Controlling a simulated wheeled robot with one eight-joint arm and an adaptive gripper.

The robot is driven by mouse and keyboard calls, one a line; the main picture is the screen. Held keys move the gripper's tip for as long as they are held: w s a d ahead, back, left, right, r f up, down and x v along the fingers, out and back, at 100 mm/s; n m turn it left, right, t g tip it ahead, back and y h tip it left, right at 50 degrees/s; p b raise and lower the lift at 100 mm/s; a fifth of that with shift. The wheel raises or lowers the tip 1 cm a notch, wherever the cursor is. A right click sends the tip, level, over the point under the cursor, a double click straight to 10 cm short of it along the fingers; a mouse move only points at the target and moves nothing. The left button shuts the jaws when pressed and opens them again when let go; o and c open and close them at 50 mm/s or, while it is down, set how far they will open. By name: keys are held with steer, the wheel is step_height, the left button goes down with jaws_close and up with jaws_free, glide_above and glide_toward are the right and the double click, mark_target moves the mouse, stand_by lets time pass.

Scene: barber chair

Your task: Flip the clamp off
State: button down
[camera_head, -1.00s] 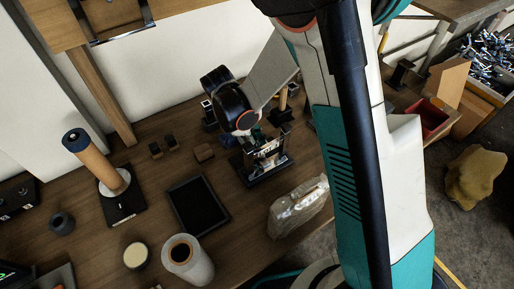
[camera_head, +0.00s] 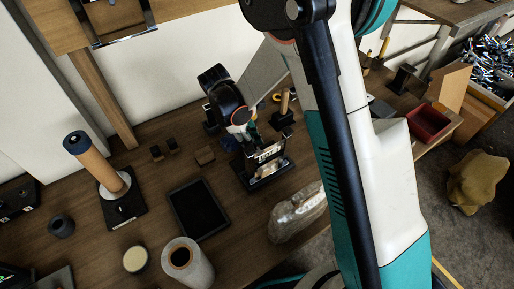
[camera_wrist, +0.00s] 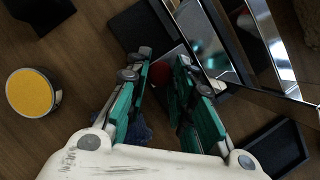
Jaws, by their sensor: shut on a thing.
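The clamp (camera_head: 264,168) stands on a dark base on the wooden bench, with a shiny metal plate and a black frame. In the head view my gripper (camera_head: 246,138) is at the clamp's upper left side. My arm hides part of the contact, and the exact lever angle cannot be made out.
A black tray (camera_head: 198,209) lies left of the clamp, and a clear wrapped bundle (camera_head: 298,213) lies in front. A cardboard roll on a stand (camera_head: 95,165) is further left. A yellow-topped tin (camera_wrist: 31,93) shows in the wrist view. A wooden-handled tool (camera_head: 284,104) stands behind the clamp.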

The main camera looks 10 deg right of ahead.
steer(key=c, duration=1.7)
jaws_free()
steer(key=shift+w+a, duration=0.1)
steer(key=shift+w, duration=0.15)
steer(key=shift+o, duration=0.2)
steer(key=shift+s, duration=0.1)
steer(key=v, duration=1.2)
steer(key=d+r+m+t+y+p, duration=0.1)
steer(key=d+r+m+t+y, duration=0.3)
steer(key=d+r+m, duration=0.5)
steer(key=s+d+r+m+t, duration=0.1)
steer(key=s+d+m+t, duration=0.1)
steer(key=s, duration=0.7)
steer(key=s+d+r+m+t+b, duration=0.1)
steer(key=s+d, duration=0.4)
steer(key=s, duration=0.5)
steer(key=shift+s+r+m+t, duration=0.3)
steer(key=shift+m+t, duration=0.5)
steer(key=shift+t, duration=0.2)
